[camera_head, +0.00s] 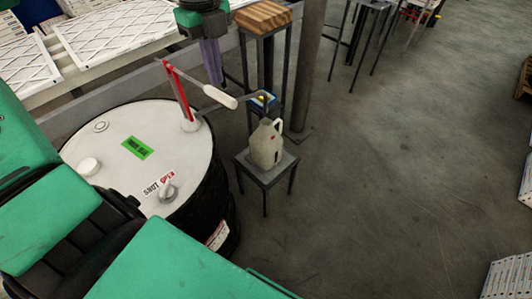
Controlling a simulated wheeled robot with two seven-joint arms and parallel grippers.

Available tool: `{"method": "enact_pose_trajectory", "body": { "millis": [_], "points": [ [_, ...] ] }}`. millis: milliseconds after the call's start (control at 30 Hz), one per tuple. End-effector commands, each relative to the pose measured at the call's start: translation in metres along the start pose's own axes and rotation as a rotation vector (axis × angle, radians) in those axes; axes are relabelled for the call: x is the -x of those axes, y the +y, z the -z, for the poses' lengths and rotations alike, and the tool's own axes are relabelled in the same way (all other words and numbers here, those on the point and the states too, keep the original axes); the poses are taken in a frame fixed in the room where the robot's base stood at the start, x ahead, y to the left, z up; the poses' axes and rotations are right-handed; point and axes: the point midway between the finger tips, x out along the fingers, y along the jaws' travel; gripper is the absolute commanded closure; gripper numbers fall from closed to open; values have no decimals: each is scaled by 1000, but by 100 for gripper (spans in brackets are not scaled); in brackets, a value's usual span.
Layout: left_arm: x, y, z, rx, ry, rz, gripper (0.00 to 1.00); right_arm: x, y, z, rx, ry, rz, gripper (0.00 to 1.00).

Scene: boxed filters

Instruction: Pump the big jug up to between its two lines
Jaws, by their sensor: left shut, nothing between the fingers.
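The big jug (266,148) is beige, with a handle on its right and a small red mark on its side. It stands upright on a small dark stool (284,167). A red hand pump (178,92) stands on the white-topped drum (120,128), with a white lever grip (220,97). A thin grey spout (268,98) reaches over the jug's mouth. The liquid level and the lines cannot be made out. My left gripper (216,80) is shut and empty, pointing down behind the pump, above and left of the white grip. My right gripper is not in view.
The drum top has a green label (137,148) and a red-and-white tag (159,184). A taller stand with a wooden block (262,16) is behind the jug. A post (305,70) rises beside it. Pleated filters (115,32) lie at upper left.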

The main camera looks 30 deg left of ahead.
Motion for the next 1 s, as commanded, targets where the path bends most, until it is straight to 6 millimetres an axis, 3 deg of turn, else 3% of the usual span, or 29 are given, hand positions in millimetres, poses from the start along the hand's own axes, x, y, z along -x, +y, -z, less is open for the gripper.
{"method": "enact_pose_trajectory", "body": {
  "millis": [500, 1000],
  "points": [
    [-1, 0, 0, 0, 0, 0, 100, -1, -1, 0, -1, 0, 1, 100],
    [-23, 0, 0, 0, 0, 0, 100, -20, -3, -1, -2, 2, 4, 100]
  ]
}}
